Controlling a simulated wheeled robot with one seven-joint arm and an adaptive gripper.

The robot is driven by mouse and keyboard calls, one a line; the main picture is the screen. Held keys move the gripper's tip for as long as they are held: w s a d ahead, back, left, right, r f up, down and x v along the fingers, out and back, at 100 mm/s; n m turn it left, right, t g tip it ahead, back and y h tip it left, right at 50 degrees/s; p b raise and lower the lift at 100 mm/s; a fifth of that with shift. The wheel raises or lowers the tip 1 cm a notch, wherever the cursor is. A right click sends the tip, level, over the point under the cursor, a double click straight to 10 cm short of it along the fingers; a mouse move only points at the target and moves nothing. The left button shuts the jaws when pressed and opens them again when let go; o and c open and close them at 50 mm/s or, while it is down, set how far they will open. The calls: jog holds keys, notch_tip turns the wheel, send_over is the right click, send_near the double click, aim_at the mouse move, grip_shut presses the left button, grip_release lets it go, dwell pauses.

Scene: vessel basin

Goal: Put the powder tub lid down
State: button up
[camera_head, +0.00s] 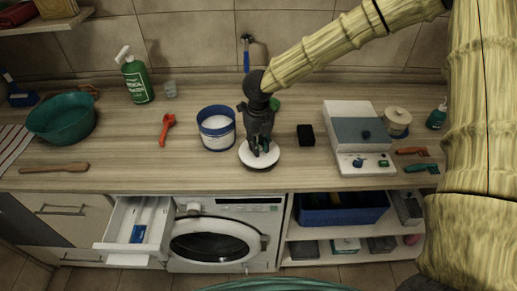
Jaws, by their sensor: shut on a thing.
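My gripper (260,148) points down over the counter, right of the tub, and is shut on the powder tub lid (258,160). The lid is a round white disc, at or just above the counter's front half; I cannot tell whether it touches the wood. The gripper hides the lid's centre. The powder tub (216,136) is white with a blue rim and stands open just left of the gripper, with white powder showing inside.
A red scoop (167,126) lies left of the tub. A black block (306,134) and a white-and-grey device (355,150) stand to the right. A green spray bottle (136,78) and teal basin (62,120) are at the left. An open drawer (118,222) juts out below.

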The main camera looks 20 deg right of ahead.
jog(key=shift+f+p, duration=0.45)
jog(key=shift+f, duration=1.05)
jog(key=o, duration=0.8)
jog(key=shift+f, duration=0.1)
jog(key=shift+c, duration=0.2)
notch_tip(320, 180, up, 12)
jog(key=b, duration=0.2)
jog(key=shift+a+b, duration=0.1)
jog(key=shift+b, duration=0.3)
